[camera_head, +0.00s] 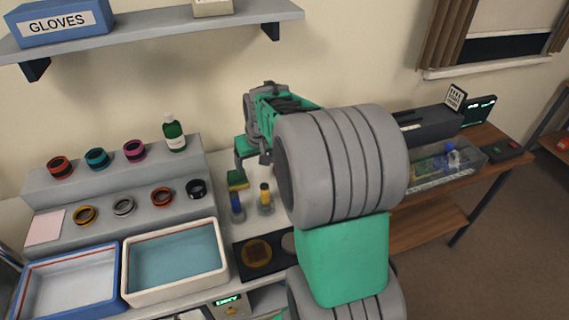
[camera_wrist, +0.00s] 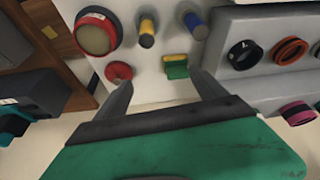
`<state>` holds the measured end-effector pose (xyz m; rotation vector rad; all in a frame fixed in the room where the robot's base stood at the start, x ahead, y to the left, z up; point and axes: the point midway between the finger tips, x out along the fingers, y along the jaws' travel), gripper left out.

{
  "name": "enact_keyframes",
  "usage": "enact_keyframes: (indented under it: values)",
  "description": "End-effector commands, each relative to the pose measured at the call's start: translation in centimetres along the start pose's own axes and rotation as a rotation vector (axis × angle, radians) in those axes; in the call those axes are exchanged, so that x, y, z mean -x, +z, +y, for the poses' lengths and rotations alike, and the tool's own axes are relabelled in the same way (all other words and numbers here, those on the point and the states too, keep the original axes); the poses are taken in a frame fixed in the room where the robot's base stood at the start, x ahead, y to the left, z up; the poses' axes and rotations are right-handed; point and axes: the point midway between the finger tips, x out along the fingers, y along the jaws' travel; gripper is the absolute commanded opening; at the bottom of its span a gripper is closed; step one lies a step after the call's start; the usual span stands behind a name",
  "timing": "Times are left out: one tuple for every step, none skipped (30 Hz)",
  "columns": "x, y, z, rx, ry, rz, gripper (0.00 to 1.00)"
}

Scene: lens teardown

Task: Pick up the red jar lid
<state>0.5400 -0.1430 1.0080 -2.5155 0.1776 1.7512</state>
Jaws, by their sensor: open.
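Two red round things lie on the white bench top in the wrist view, and I cannot tell for sure which is the jar lid. One is a small red disc (camera_wrist: 119,72) with a darker raised middle, just beyond the left fingertip. The other is a larger red-rimmed round piece (camera_wrist: 97,33) with a tan centre, farther up. Neither shows in the head view, where my arm covers that part of the bench. My gripper (camera_wrist: 165,82) is open and empty, its fingers spread either side of a gap. A green-and-yellow sponge-like block (camera_wrist: 176,68) lies just beyond that gap.
Yellow-topped (camera_wrist: 147,30) and blue-topped (camera_wrist: 193,22) tools stand near the red pieces. A grey stepped rack (camera_head: 110,175) with coloured rings and a green bottle (camera_head: 174,133) is at left. Two trays (camera_head: 173,258) lie in front. A clear bin (camera_head: 440,165) is at right.

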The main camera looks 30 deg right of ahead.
Motion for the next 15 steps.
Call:
enact_keyframes:
  values:
    - [-2.1,-1.4,2.8,-0.03,0.007,-0.004,0.86]
    - [-3.4,-2.1,4.3,-0.043,0.011,0.0,0.89]
    - [-5.0,-2.9,6.3,-0.057,0.016,0.006,0.92]
    - [-6.1,-3.4,7.8,-0.069,0.02,0.011,0.94]
    - [-7.2,-3.7,9.0,-0.079,0.023,0.014,0.97]
    - [-8.4,-4.0,10.5,-0.089,0.027,0.021,1.0]
    - [-9.2,-4.1,11.5,-0.095,0.029,0.024,1.0]
    - [-9.9,-4.2,12.2,-0.101,0.031,0.026,1.0]
    - [-10.6,-4.2,13.1,-0.107,0.034,0.03,1.0]
    - [-11.0,-4.3,13.6,-0.11,0.035,0.034,1.0]
    - [-11.4,-4.3,13.9,-0.112,0.036,0.034,1.0]
    - [-11.8,-4.3,14.2,-0.114,0.037,0.035,1.0]
    - [-12.3,-4.3,14.2,-0.115,0.036,0.034,1.0]
    - [-12.7,-4.3,14.3,-0.115,0.036,0.034,1.0]
    - [-13.2,-4.4,14.3,-0.114,0.036,0.034,1.0]
